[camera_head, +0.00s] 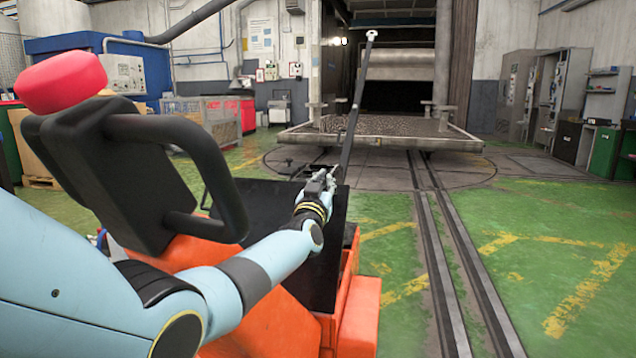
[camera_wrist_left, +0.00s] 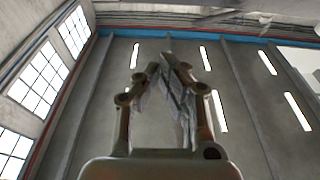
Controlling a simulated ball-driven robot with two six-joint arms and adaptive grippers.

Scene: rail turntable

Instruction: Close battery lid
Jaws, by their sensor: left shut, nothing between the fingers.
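An orange vehicle (camera_head: 358,318) stands in front of me in the head view. A flat black panel (camera_head: 272,197) lies over its top; it looks like the battery lid, but I cannot tell whether it is fully closed. My left gripper (camera_head: 327,178) is over the panel's far right part, and I cannot tell whether it touches it. In the left wrist view the two fingers (camera_wrist_left: 172,62) are drawn together with nothing between them, against the wall and ceiling. My left arm covers part of the panel and vehicle. My right gripper is in neither view.
A dark upright bar (camera_head: 357,95) with a pale tip rises just beyond my left gripper. A black handle (camera_head: 215,170) and a red rounded part (camera_head: 62,82) are at the left. Beyond are the rails (camera_head: 440,240) and a platform (camera_head: 380,139). Green floor at right is clear.

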